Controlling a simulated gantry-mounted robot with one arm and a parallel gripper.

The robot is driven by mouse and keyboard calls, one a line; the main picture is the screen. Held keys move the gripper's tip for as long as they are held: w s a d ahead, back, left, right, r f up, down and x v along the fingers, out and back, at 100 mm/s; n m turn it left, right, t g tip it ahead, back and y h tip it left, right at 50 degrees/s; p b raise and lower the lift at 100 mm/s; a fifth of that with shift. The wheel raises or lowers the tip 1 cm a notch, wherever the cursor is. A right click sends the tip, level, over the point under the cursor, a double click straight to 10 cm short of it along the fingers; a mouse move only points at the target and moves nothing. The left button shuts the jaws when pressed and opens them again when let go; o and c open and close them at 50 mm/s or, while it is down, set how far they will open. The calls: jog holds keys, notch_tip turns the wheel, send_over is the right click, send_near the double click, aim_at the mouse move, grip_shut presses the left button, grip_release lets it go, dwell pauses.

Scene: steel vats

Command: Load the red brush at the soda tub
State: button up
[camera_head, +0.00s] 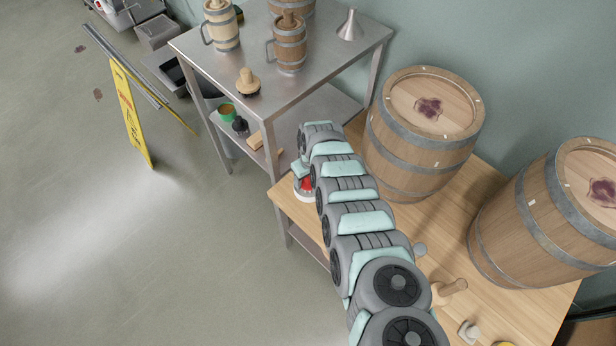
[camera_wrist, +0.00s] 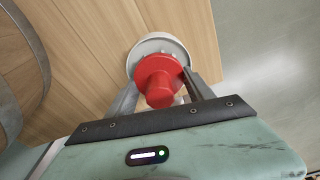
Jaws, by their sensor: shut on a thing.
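The red brush (camera_wrist: 160,82) is between the two fingers of my gripper (camera_wrist: 161,74), which is shut on it. In the wrist view its round handle end faces the camera. A round whitish tub (camera_wrist: 158,42), which looks like the soda tub, lies directly beyond the brush on the wooden tabletop. The brush's far end overlaps the tub and its bristles are hidden, so I cannot tell whether they touch the tub's contents. In the head view a bit of the red brush (camera_head: 306,184) shows beside my arm at the wooden table's left corner, over the whitish tub (camera_head: 304,196).
Two wooden barrels (camera_head: 422,135) stand on the wooden table (camera_head: 440,240), right of my arm. A steel table (camera_head: 325,62) with wooden mugs, a funnel (camera_head: 350,27) and another brush (camera_head: 248,83) stands behind. A yellow floor sign (camera_head: 130,112) stands left on open floor.

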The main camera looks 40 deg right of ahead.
dwell(0.4)
notch_tip(320, 180, up, 7)
jog(key=p, duration=0.7)
dwell(0.7)
